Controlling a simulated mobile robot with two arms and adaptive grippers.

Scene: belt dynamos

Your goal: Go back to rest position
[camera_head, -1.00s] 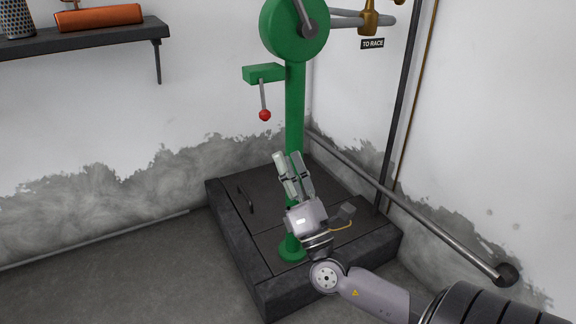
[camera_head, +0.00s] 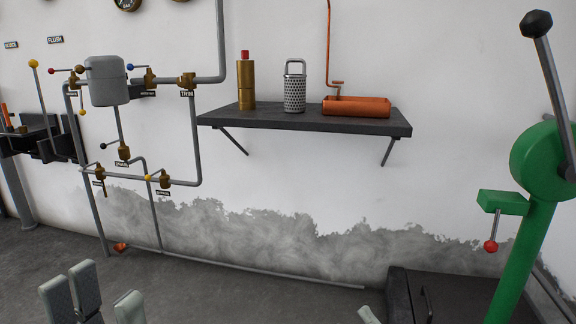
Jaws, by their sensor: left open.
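My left gripper (camera_head: 100,297) shows at the bottom left, its grey fingers pointing up and spread apart. It is open, with nothing seen between the fingers. Its wrist and arm are below the picture. A small grey tip at the bottom edge looks like part of my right gripper (camera_head: 368,315). The rest of it is hidden below the frame, so its jaws cannot be judged. Neither gripper appears to touch anything. The green stand (camera_head: 522,262) with its wheel and dark-knobbed crank is at the right, clear of both grippers.
A dark wall shelf (camera_head: 300,121) holds a brass cylinder (camera_head: 246,90), a perforated canister (camera_head: 294,92) and an orange tray (camera_head: 356,107). Pipes and valves surround a grey tank (camera_head: 107,81) at left. A red-knobbed lever (camera_head: 491,245) hangs from the stand.

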